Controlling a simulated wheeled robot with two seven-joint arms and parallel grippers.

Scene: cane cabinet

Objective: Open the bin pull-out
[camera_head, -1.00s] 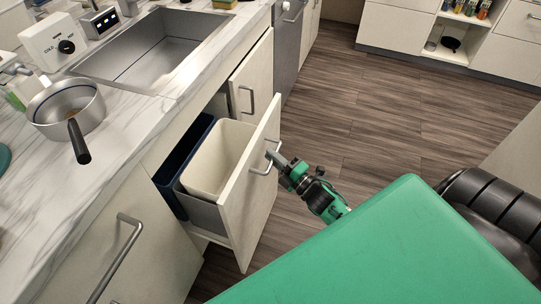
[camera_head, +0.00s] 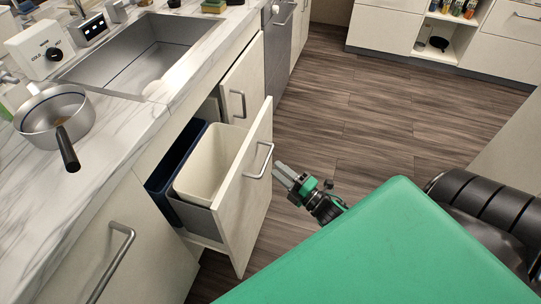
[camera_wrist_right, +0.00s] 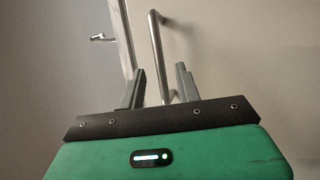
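The bin pull-out (camera_head: 246,202) stands pulled out from the cabinet under the sink, with a cream bin (camera_head: 208,163) and a dark blue bin (camera_head: 161,178) inside it. Its bar handle (camera_head: 260,160) is on the front panel. My right gripper (camera_head: 279,171) is just off the handle, to its right, and does not hold it. In the right wrist view the gripper (camera_wrist_right: 160,88) has its fingers apart, with the handle (camera_wrist_right: 158,50) showing beyond and between them. My left gripper is not in view.
A cabinet door handle (camera_head: 114,258) sticks out at the lower left. A pot (camera_head: 54,118) stands on the marble counter near the sink (camera_head: 140,55). Wooden floor (camera_head: 370,120) is free to the right of the pull-out.

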